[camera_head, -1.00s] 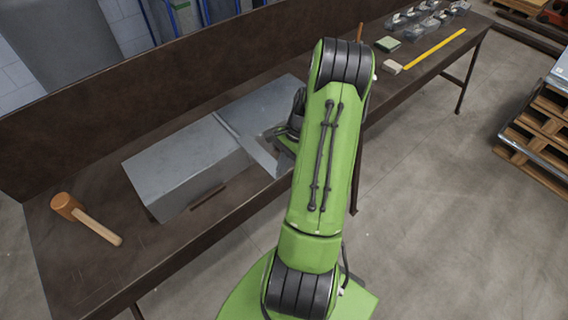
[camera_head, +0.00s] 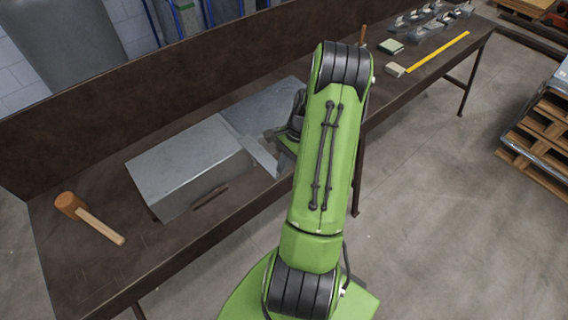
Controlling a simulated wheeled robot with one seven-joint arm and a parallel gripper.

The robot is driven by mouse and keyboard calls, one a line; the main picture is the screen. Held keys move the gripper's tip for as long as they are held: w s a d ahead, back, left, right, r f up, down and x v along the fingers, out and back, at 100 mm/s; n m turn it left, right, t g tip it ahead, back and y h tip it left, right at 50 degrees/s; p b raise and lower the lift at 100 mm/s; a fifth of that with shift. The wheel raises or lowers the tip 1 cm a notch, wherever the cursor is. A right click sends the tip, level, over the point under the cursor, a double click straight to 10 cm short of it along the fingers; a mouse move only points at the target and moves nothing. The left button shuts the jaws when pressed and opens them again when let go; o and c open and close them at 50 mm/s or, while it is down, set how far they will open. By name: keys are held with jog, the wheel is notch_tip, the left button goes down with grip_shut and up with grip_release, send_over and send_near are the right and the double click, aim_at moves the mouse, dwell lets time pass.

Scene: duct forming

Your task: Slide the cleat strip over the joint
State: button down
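The grey sheet-metal duct (camera_head: 185,162) lies on the brown workbench, with a second grey section (camera_head: 262,106) behind and to the right. The joint crosses the top between them. A pale narrow strip (camera_head: 262,157), which looks like the cleat strip, slants down from the top edge at the joint toward my arm. My gripper (camera_head: 276,133) is at the right side of the joint, close to this strip. My green arm hides most of it, so I cannot see whether its fingers are open or hold the strip.
A wooden mallet (camera_head: 88,216) lies on the bench (camera_head: 85,275) at the left. A yellow ruler (camera_head: 440,52), a pale block (camera_head: 395,70), a green-topped block (camera_head: 390,46) and clear trays (camera_head: 428,22) are at the far right end. Pallets (camera_head: 540,135) stand on the floor at right.

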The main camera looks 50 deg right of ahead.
aim_at(256, 150)
jog(key=shift+w, duration=0.15)
jog(key=shift+w+d+p, duration=0.25)
jog(key=shift+w, duration=0.7)
jog(key=shift+w+d+p, duration=0.2)
jog(key=shift+w, duration=0.7)
jog(key=shift+w+d+p, duration=0.2)
jog(key=shift+w+d, duration=0.05)
jog(key=shift+w, duration=0.75)
jog(key=shift+w+d+p, duration=0.2)
jog(key=shift+w, duration=0.75)
jog(key=shift+w+d, duration=0.2)
jog(key=shift+w, duration=0.8)
jog(key=shift+w+d, duration=0.25)
jog(key=shift+w, duration=0.7)
jog(key=shift+w+d, duration=0.25)
jog(key=shift+w, duration=0.75)
jog(key=shift+w+d, duration=0.2)
jog(key=shift+w, duration=0.75)
